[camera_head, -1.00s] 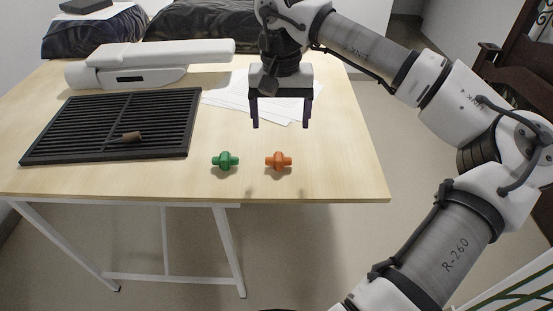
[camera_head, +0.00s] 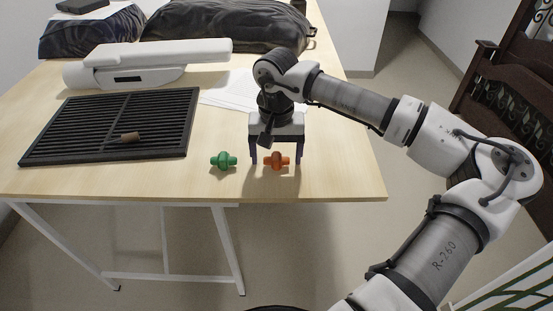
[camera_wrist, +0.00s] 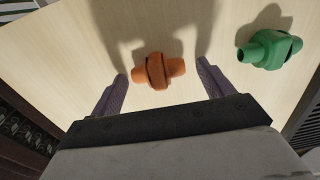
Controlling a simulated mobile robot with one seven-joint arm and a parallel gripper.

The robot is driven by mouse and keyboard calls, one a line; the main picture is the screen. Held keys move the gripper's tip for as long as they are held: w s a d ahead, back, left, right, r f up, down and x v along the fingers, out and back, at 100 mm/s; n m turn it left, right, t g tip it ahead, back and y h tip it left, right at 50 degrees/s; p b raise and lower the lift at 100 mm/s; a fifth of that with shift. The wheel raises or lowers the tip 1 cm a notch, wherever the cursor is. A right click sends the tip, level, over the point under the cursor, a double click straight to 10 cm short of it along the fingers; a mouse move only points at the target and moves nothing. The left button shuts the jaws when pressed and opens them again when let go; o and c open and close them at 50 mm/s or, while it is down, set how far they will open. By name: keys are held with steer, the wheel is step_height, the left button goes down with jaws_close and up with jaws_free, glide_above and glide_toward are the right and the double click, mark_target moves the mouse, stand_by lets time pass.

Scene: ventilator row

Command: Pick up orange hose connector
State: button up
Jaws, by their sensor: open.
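The orange hose connector (camera_head: 277,161) lies on the wooden table near its front edge. My gripper (camera_head: 276,162) is open and lowered over it, with one finger on each side of the connector in the head view. In the wrist view the orange connector (camera_wrist: 158,70) shows between the tips of my gripper's two purple fingers (camera_wrist: 162,78), with gaps on both sides. I cannot tell from the frames exactly how high the fingertips are above the table.
A green connector (camera_head: 223,161) lies just left of my gripper; it also shows in the wrist view (camera_wrist: 268,50). A black grille (camera_head: 75,152) with a small brown piece (camera_head: 129,137) lies at the left. White papers (camera_head: 226,92) and a white device (camera_head: 150,65) are behind.

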steer(key=c, duration=1.1)
steer(key=shift+o, duration=0.2)
